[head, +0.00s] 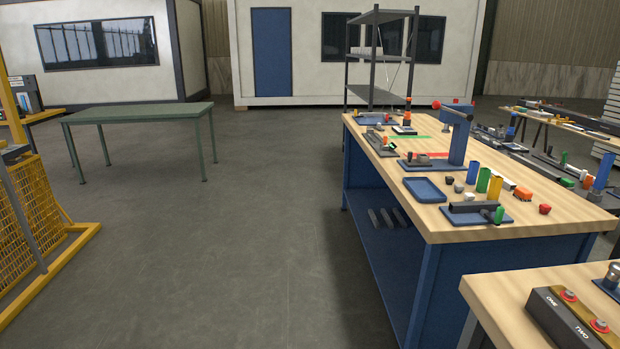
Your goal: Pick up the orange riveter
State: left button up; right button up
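I cannot make out the orange riveter for certain; the items are small at this distance. An orange block-like object (523,194) lies near the right edge of the wooden-topped workbench (470,228). A small upright object with orange parts (407,116) stands toward the bench's far end. Neither of my grippers is in view.
A blue tray (424,190) and a blue press (459,137) stand on the bench. A nearer table with a button box (568,319) is at lower right. A green table (140,112) and yellow mesh fence (40,205) are left. The middle floor is clear.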

aim_at(408, 112)
jog(key=i, duration=6.6)
jog(key=i+z, duration=0.15)
jog(key=i, duration=0.3)
jog(key=i+j+z, duration=0.15)
jog(key=i, duration=0.3)
jog(key=i+j+z, duration=0.15)
jog(key=i, duration=0.3)
jog(key=z, duration=3.55)
